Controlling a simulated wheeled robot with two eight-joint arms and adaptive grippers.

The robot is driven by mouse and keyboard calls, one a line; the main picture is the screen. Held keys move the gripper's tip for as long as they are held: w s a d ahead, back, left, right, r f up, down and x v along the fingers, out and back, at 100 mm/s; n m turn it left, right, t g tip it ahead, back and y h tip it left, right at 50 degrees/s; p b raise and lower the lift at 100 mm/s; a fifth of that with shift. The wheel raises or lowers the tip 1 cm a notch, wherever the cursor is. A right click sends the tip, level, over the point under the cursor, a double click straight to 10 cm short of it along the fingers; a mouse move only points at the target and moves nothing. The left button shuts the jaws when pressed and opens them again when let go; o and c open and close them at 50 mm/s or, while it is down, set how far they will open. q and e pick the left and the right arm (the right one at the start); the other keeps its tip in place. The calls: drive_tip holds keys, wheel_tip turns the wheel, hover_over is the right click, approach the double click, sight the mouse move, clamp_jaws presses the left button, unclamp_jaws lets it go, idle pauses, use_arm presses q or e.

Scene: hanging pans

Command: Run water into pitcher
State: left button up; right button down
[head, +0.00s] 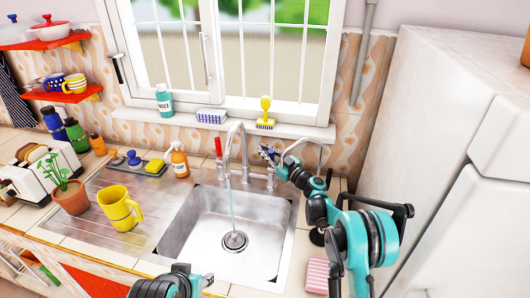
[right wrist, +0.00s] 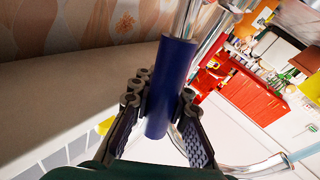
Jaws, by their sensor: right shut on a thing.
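The yellow pitcher (head: 118,212) stands upright on the drainboard left of the sink, its handle to the right. The faucet (head: 238,145) rises behind the sink, and a thin water stream (head: 231,205) falls from it towards the drain. My right gripper (head: 268,154) is at the right side of the faucet. In the right wrist view my right gripper (right wrist: 163,108) is shut on a blue tap handle (right wrist: 173,85), with a finger on each side. A red tap handle (head: 218,147) stands on the faucet's left.
The metal sink (head: 183,225) has a clear basin. A potted plant (head: 70,197) and a toaster (head: 38,165) stand left of the pitcher. A white fridge (head: 420,110) closes off the right.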

drive_tip(key=shift+s, duration=0.15)
drive_tip(key=c, duration=1.5)
unclamp_jaws()
drive_tip(key=v, duration=1.2)
drive_tip(key=shift+f, duration=0.2)
